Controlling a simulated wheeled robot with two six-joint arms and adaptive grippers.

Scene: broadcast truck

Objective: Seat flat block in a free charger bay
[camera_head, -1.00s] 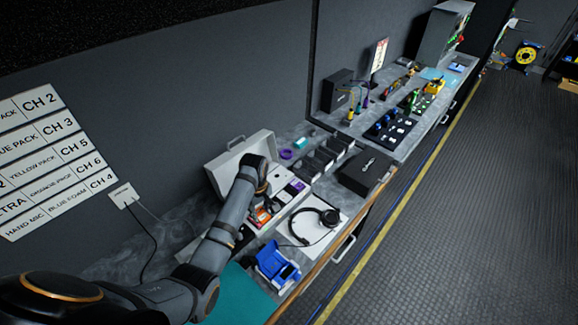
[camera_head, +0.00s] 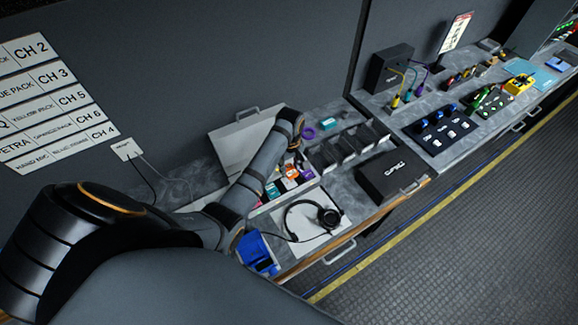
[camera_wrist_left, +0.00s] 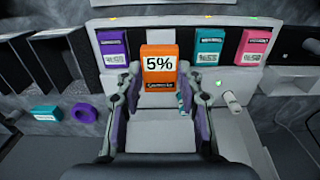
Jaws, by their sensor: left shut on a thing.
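My left gripper (camera_wrist_left: 160,82) is shut on an orange block (camera_wrist_left: 158,65) marked 5%, with a finger on each side. The pale charger (camera_wrist_left: 148,25) stands behind the block in the left wrist view. It carries a purple block (camera_wrist_left: 113,47) at left, and a teal block (camera_wrist_left: 207,46) and a pink block (camera_wrist_left: 253,46) at right. The orange block is in front of the stretch between purple and teal; I cannot tell whether it touches the charger. In the head view the left arm's wrist covers part of the charger area. My right gripper is out of view.
An open grey case lid (camera_head: 240,141) stands behind the work area. Dark upright dividers (camera_head: 345,148) and a black case (camera_head: 392,177) are to the right. A headset (camera_head: 328,216) lies on a white mat, near a blue holder (camera_head: 256,252). A purple ring (camera_wrist_left: 84,112) lies nearby.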

